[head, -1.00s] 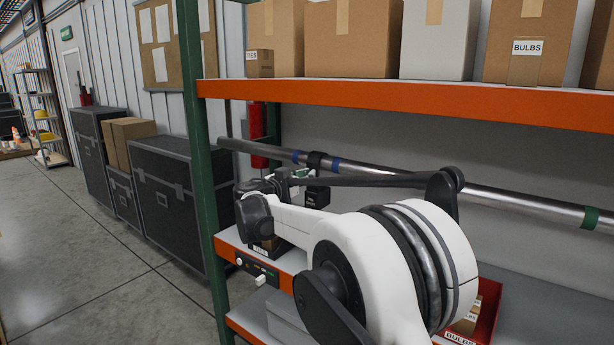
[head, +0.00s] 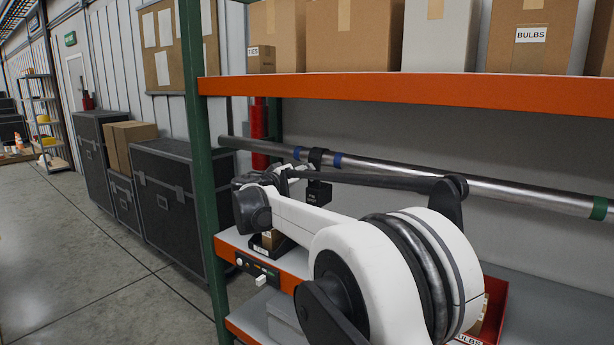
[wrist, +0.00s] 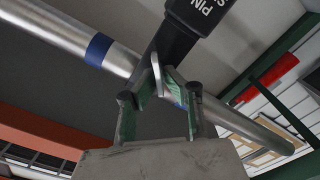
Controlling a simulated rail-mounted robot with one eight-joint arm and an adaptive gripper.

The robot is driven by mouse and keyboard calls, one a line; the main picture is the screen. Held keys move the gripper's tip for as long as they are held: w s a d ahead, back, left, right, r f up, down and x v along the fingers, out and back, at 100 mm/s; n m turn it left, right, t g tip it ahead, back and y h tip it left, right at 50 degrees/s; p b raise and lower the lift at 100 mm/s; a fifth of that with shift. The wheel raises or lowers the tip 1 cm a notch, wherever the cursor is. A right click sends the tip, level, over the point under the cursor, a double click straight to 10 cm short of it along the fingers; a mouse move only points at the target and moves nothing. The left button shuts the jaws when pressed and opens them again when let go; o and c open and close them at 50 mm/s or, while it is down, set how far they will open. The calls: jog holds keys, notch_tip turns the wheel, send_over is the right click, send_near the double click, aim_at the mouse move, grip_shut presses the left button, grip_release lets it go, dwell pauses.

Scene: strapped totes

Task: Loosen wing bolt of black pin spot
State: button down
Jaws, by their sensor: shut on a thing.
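The black pin spot (head: 318,193) hangs from a metal pipe (head: 480,187) by a black clamp (head: 317,158). In the wrist view the pin spot's lettered body (wrist: 200,12) is at the top, and the pipe (wrist: 60,27) runs diagonally behind. The silver wing bolt (wrist: 157,74) sits between my green-padded fingertips. My gripper (wrist: 162,88) is shut on the wing bolt, just below the black body in the picture. In the head view my gripper (head: 287,174) is small, at the left of the pin spot, and the bolt cannot be made out.
An orange shelf beam (head: 400,86) with boxes crosses above the pipe. A green rack post (head: 200,150) stands at the left. Below are a small labelled bin (head: 268,245) and a red bin (head: 497,310), partly behind my arm. Blue bands (head: 336,160) mark the pipe beside the clamp.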

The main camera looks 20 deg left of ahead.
jog(key=n, duration=0.1)
jog(key=n+b, duration=0.1)
jog(key=n, duration=0.2)
jog(key=shift+a+f+n, duration=0.15)
jog(key=shift+f+n, duration=0.1)
jog(key=shift+n, duration=0.05)
jog(key=shift+w+f+n+b, duration=0.15)
jog(key=shift+n+b, duration=0.55)
jog(key=shift+n, duration=1.9)
jog(key=c, duration=1.9)
grip_release()
jog(key=v, duration=1.2)
